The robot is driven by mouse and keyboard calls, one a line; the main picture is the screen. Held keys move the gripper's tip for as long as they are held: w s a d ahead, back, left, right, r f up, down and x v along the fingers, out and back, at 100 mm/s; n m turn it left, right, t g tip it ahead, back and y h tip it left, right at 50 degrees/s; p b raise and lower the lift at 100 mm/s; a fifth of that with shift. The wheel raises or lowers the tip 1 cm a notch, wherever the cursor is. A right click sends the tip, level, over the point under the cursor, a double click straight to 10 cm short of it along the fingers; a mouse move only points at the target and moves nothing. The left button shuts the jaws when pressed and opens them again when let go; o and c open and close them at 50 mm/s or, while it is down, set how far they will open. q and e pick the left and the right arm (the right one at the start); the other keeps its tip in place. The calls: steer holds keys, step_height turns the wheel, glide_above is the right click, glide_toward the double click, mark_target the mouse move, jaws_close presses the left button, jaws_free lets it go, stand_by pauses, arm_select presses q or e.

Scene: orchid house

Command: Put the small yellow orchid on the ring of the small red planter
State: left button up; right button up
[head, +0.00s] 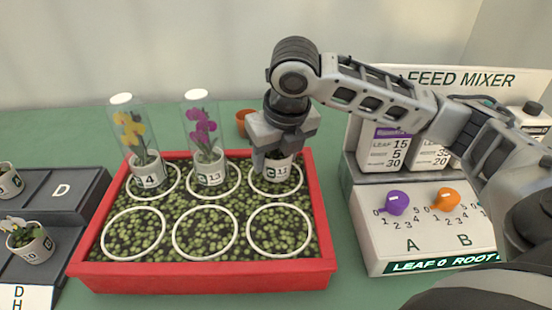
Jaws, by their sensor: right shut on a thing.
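The red planter (205,277) is a tray of green pebbles with white rings in two rows. My right gripper (277,160) is shut on a small white pot marked 12 (279,168), at the back right ring (275,193). The gripper hides the plant in this pot, so I cannot tell its colour. The pot looks upright and low over the ring; I cannot tell whether it touches. A yellow orchid (131,128) in a clear tube stands at the back left ring, and a purple orchid (202,127) in a tube, its pot marked 13, at the back middle ring. My left gripper is not in view.
The three front rings (205,232) are empty. The feed mixer (425,220) with purple and orange knobs stands at the right, under my right arm. Grey stepped stands (62,190) with small potted plants (30,243) are at the left. An orange pot (241,120) stands behind the planter.

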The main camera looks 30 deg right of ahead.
steer(key=shift+f, duration=0.3)
steer(key=shift+f, duration=0.15)
steer(key=o, duration=1)
steer(key=shift+o, duration=0.2)
steer(key=p+v, duration=0.2)
steer(key=v, duration=1)
